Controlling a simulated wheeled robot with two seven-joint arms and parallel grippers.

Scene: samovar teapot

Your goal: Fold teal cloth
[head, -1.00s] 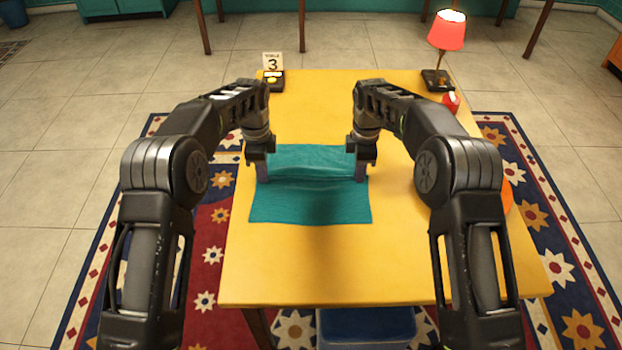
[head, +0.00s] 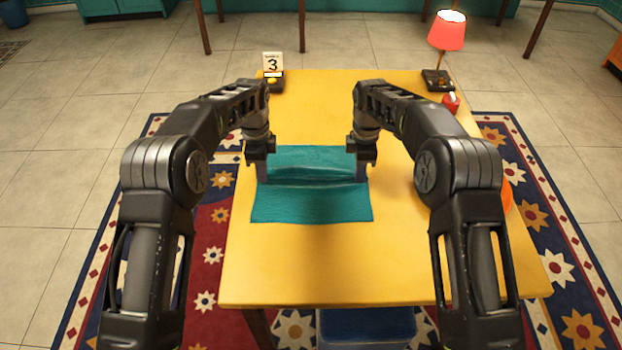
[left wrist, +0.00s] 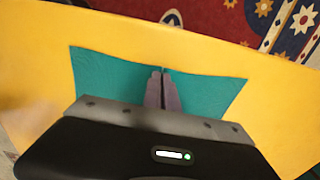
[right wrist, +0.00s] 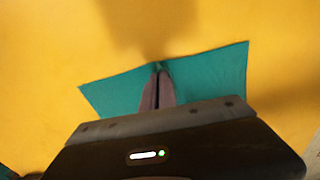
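The teal cloth (head: 311,205) lies on the yellow table, with a raised ridge running across its middle between my two grippers. My left gripper (head: 262,176) is at the cloth's left edge and my right gripper (head: 361,176) is at its right edge. In the left wrist view my left fingers (left wrist: 163,88) are together over the cloth (left wrist: 210,95), at the middle of its edge. In the right wrist view my right fingers (right wrist: 157,85) are together, with the cloth (right wrist: 210,72) bunched up at their tips. The exact pinch points are partly hidden by the fingers.
The yellow table (head: 300,265) is clear in front of and behind the cloth. A number 3 sign (head: 272,64) stands at the back left, a red lamp (head: 446,32) at the back right. An orange object (head: 507,196) at the right edge is mostly hidden by my right arm.

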